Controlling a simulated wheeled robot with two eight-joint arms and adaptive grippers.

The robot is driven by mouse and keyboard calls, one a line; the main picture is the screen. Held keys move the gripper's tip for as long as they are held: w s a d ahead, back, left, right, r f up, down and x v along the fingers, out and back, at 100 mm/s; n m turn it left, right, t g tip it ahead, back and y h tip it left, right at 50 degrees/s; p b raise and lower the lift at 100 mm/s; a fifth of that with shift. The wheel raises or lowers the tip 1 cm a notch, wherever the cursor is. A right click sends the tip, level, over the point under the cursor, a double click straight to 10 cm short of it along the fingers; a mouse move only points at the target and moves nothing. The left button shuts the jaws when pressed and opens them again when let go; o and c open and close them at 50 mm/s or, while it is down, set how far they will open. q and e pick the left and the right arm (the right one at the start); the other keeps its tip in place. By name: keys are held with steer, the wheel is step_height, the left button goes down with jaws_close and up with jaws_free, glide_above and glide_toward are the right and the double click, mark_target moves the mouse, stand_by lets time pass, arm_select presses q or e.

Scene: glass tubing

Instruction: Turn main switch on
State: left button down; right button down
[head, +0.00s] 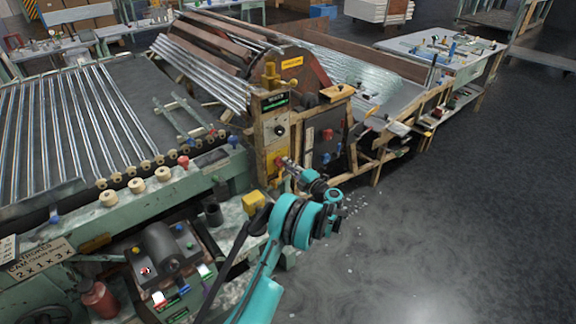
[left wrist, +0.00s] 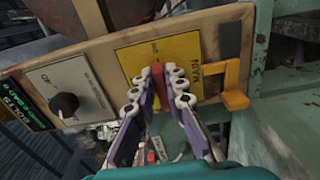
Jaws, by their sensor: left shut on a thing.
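The main switch is a red handle (left wrist: 158,76) on a yellow plate (left wrist: 185,52) marked MAIN in the left wrist view. The plate sits on a beige control post (head: 270,135) in the head view. My left gripper (head: 284,165) reaches the lower part of this post. In the left wrist view its purple-and-white fingers (left wrist: 166,82) are shut on the red handle, one on each side. The fingers hide part of the handle, and I cannot tell its exact switch position. My right gripper is in neither view.
A black knob (left wrist: 65,103) on a grey plate is left of the switch in the wrist view. An orange-yellow bracket (left wrist: 235,90) is close on its right. Rows of glass tubes (head: 85,125) lie left of the post. The grey floor (head: 440,220) is open at right.

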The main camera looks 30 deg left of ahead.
arm_select(q)
steer(key=c, duration=1.6)
jaws_free()
steer(key=shift+o, duration=0.2)
steer(key=v, duration=1.2)
steer(key=shift+f, duration=0.1)
